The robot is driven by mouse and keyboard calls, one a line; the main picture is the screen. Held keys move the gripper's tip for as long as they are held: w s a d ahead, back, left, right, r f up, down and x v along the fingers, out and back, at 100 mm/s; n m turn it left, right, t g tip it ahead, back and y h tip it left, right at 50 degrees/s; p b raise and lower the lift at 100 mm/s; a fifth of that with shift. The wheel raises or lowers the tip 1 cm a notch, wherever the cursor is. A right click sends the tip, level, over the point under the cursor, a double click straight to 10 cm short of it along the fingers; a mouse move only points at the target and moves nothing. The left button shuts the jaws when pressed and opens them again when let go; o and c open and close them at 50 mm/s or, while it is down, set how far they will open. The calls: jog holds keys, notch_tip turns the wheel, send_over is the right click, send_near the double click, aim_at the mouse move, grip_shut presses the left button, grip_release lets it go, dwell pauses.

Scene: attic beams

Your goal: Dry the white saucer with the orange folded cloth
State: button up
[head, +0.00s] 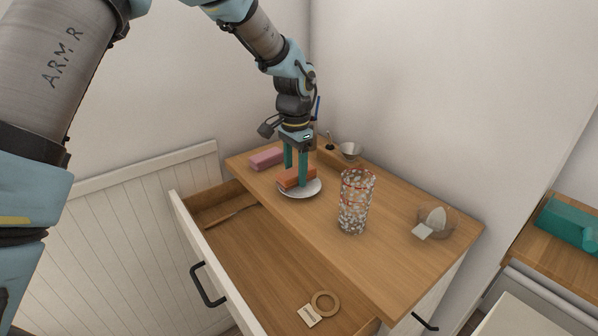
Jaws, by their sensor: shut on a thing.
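The white saucer (312,190) lies flat on the wooden top of the drawer cabinet, near its back left part. The orange folded cloth (291,180) is over the saucer's left side and looks in contact with it, though a small gap cannot be ruled out. My gripper (297,172) points down from above, its green fingers shut on the orange cloth. The cloth and fingers hide part of the saucer.
A patterned glass (354,205) stands right of the saucer. A pink block (267,158) lies behind left, a small metal bowl (350,151) behind right. A clear bowl with a white item (433,222) stands far right. An open drawer (245,255) juts out in front, holding a ring (325,294).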

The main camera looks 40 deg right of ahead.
jog(key=shift+w+a+f, duration=0.1)
jog(key=shift+w+a, duration=0.1)
jog(key=shift+w, duration=0.8)
jog(key=shift+s+d+p, duration=0.3)
jog(key=shift+s+d, duration=0.7)
jog(key=shift+s, duration=0.3)
jog(key=shift+a, duration=0.1)
jog(key=shift+w+a, duration=0.3)
jog(key=shift+a, duration=0.4)
jog(key=shift+w+a, duration=0.3)
jog(key=shift+a, duration=0.35)
